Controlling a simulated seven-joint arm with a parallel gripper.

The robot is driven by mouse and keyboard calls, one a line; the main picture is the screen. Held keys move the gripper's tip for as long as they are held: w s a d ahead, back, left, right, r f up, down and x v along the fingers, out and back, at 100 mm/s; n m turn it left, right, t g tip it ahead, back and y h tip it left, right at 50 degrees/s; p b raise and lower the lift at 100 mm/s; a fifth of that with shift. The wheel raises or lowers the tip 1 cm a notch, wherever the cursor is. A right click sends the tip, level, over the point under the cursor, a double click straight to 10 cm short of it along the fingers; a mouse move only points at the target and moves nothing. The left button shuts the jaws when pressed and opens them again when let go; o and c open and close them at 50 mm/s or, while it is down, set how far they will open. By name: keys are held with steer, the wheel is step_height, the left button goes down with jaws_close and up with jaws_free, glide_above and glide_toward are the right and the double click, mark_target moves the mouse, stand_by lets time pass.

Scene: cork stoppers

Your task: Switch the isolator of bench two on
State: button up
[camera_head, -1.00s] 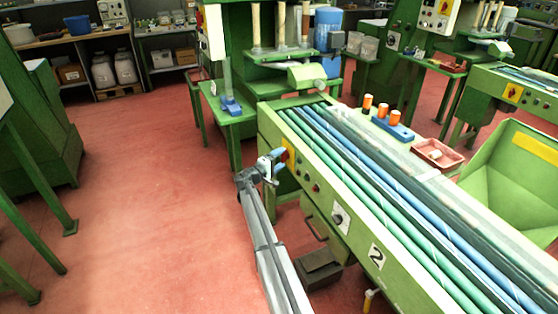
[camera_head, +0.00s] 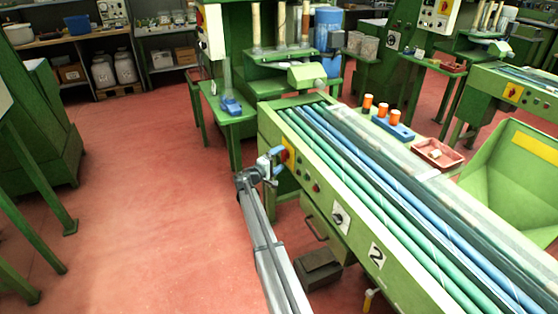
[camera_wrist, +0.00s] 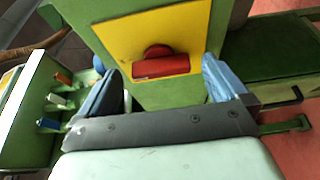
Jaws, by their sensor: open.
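The isolator is a red rotary handle (camera_wrist: 160,66) on a yellow plate (camera_wrist: 185,35), fixed to the end of the green bench marked 2. In the wrist view the handle's bar lies roughly across the picture. In the head view the yellow plate (camera_head: 291,152) shows just beyond my gripper, and the handle is mostly hidden. My gripper (camera_head: 277,155) is open, with blue fingers pointing at the plate. In the wrist view my gripper (camera_wrist: 160,85) has one finger on each side of the red handle, apart from it. Nothing is between the fingers except the view of the handle.
The bench's rollers (camera_head: 400,180) run to the lower right. Push buttons (camera_head: 306,181) sit on its side near my arm. A small green table with a blue item (camera_head: 231,106) stands behind. Orange bobbins (camera_head: 382,110) stand on the bench's far side. The red floor at left is clear.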

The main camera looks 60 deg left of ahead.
steer(key=v, duration=1.3)
steer(key=shift+s, duration=0.25)
steer(key=x, duration=1.4)
steer(key=shift+d, duration=0.15)
steer(key=shift+s, duration=0.15)
